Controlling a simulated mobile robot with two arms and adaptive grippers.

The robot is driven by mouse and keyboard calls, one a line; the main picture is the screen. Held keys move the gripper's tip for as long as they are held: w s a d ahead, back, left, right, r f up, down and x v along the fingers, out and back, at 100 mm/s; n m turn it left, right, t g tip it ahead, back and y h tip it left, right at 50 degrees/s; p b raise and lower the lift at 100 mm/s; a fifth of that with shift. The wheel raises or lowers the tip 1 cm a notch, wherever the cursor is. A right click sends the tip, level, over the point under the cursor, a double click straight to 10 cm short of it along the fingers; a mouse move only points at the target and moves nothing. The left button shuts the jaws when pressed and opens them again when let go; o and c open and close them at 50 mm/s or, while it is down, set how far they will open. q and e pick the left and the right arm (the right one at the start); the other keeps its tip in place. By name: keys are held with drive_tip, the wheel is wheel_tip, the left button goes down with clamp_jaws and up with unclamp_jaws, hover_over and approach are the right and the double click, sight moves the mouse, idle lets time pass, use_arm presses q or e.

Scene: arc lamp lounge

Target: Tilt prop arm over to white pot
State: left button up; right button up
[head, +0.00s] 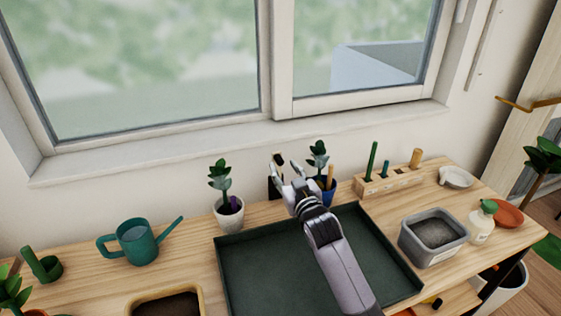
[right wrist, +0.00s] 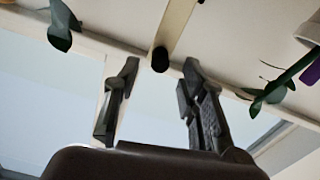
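The prop arm (right wrist: 176,28) shows in the right wrist view as a pale bar with a black rounded tip. Its tip lies between and just beyond the fingertips of my right gripper (right wrist: 160,72), which is open with a gap on both sides. In the head view my right gripper (head: 290,178) is at the back of the table and partly hides the prop. The white pot (head: 229,216) holds a leafy plant and a purple piece, left of the gripper. Its rim shows in the wrist view (right wrist: 309,30). My left gripper is out of view.
A blue pot (head: 328,194) with a plant stands close right of the gripper. My right arm crosses a dark green tray (head: 240,262). A teal watering can (head: 137,243) stands left. A wooden tool block (head: 390,183) and grey tub (head: 433,250) stand right. The window is behind.

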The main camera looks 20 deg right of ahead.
sight(281, 163)
drive_tip(key=shift+w, duration=2.15)
drive_tip(key=shift+c, duration=0.5)
clamp_jaws()
